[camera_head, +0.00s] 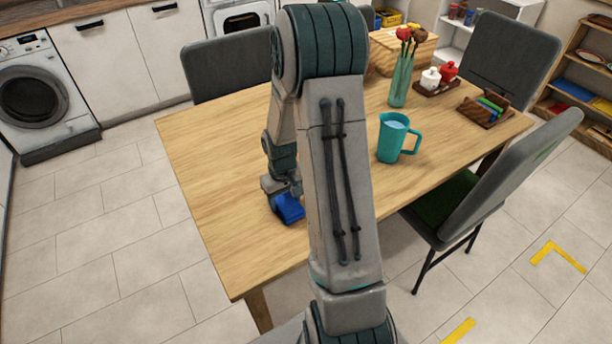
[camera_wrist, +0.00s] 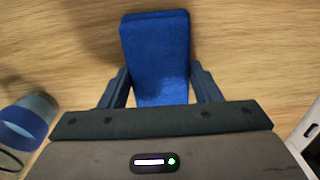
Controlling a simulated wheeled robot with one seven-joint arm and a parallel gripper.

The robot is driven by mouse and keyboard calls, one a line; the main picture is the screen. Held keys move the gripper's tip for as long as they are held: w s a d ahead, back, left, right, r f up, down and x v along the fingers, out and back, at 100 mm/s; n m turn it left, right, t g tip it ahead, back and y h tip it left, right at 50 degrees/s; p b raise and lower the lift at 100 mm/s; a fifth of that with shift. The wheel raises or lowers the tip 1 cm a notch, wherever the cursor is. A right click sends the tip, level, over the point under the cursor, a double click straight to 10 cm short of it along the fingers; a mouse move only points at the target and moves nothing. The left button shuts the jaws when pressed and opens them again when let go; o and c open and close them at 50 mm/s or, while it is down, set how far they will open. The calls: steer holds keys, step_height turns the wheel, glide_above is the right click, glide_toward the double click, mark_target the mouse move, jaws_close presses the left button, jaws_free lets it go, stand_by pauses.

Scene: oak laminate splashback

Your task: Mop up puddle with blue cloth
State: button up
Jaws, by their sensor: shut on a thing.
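The blue cloth (camera_head: 288,208) is at the left part of the wooden table, near its front edge. My gripper (camera_head: 281,190) is shut on it; my own arm hides part of this area. In the wrist view, the cloth (camera_wrist: 156,52) is a folded blue pad between the two dark fingers of my gripper (camera_wrist: 160,82). It is on or just above the wood; I cannot tell whether it touches. No puddle can be made out on the visible wood, and my arm covers the table's middle.
A teal jug (camera_head: 390,139) with pale liquid stands right of my arm. Behind it are a flower vase (camera_head: 401,80), a red and a white pot, a wooden box and a small rack (camera_head: 485,108). Grey chairs stand around the table (camera_head: 220,160). Its left part is clear.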

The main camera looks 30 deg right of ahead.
steer(key=shift+a, duration=0.5)
steer(key=r+p, duration=0.2)
steer(key=r, duration=0.1)
steer(key=a+r+p, duration=0.1)
steer(key=r, duration=0.1)
steer(key=shift+w+r, duration=0.1)
steer(key=shift+w, duration=0.1)
steer(key=shift+r+p, duration=1.05)
steer(key=shift+r, duration=0.45)
